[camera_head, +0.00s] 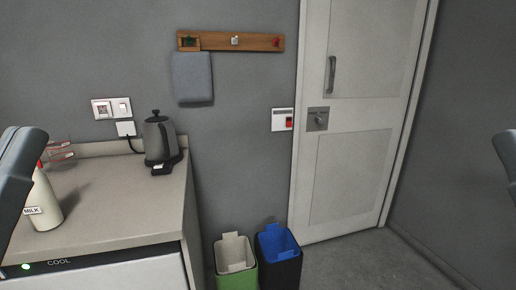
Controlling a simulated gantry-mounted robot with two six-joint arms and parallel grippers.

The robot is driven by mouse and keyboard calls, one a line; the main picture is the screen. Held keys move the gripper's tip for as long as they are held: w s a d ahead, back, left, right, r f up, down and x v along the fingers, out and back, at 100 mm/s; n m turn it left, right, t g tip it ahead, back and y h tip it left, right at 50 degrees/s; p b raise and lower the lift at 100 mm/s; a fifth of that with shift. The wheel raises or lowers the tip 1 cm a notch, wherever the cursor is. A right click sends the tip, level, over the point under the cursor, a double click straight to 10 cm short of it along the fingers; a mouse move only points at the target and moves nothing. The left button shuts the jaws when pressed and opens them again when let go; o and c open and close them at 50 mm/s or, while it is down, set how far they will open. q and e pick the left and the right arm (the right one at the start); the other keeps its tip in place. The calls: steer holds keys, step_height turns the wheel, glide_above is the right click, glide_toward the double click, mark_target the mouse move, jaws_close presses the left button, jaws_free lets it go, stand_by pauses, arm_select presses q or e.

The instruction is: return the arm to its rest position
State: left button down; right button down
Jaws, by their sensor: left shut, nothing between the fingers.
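My left arm (18,175) shows as a dark grey, rounded part at the left edge, in front of the counter and beside the milk bottle. Its gripper is shut and holds nothing; its fingertips are hard to make out. A dark grey part of my right arm (507,155) shows at the right edge. The right gripper is outside the view.
A milk bottle (44,203) and a dark kettle (158,140) stand on the counter (130,208). A green bin (235,262) and a blue-lined bin (279,258) stand beside it. A grey cloth (192,78) hangs from a wooden rail (262,42). A door (350,180) is shut.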

step_height(320, 180, up, 37)
steer(key=p, duration=3.3)
steer(key=shift+r+p, duration=0.2)
steer(key=shift+p, duration=0.2)
